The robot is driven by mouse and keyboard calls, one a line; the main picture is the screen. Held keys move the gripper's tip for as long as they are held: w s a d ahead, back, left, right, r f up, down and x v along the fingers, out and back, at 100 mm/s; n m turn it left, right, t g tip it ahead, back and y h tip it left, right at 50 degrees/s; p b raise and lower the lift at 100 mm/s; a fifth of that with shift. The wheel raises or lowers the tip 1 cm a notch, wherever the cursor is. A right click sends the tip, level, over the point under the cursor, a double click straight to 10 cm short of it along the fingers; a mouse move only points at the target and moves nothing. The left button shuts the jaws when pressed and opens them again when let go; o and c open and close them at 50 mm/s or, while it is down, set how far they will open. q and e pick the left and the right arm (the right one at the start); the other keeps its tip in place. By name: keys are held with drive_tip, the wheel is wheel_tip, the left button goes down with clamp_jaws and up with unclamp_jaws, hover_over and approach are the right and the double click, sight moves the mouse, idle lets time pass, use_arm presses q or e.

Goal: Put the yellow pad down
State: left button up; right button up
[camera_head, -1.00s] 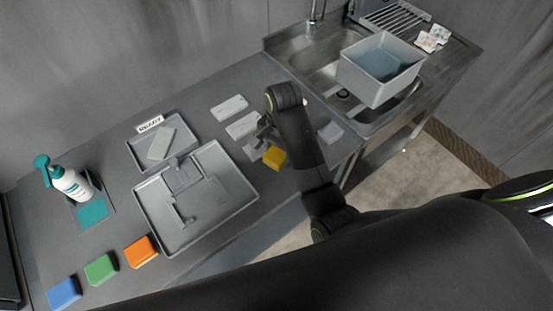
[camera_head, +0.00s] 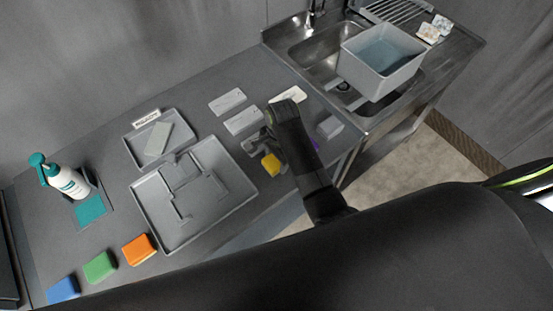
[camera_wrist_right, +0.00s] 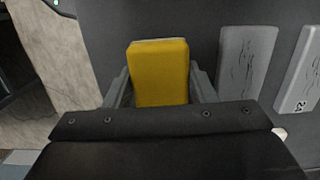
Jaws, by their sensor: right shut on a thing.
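The yellow pad (camera_head: 270,165) is between the fingers of my right gripper (camera_head: 262,152), near the front edge of the counter, just right of the large grey tray. In the right wrist view the yellow pad (camera_wrist_right: 160,75) sits between the two grey fingers of the right gripper (camera_wrist_right: 160,88), which is shut on it. I cannot tell whether the pad touches the counter. My left gripper is not in view.
The large grey tray (camera_head: 247,190) and a smaller tray (camera_head: 130,146) stand left. Orange (camera_head: 138,250), green (camera_head: 100,267) and blue (camera_head: 63,289) pads line the front left. A spray bottle (camera_head: 68,181) stands far left; a bin (camera_head: 412,72) sits over the sink.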

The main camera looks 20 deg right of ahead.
drive_tip(key=shift+f, duration=0.75)
drive_tip(key=shift+f, duration=0.1)
drive_tip(key=o, duration=1.3)
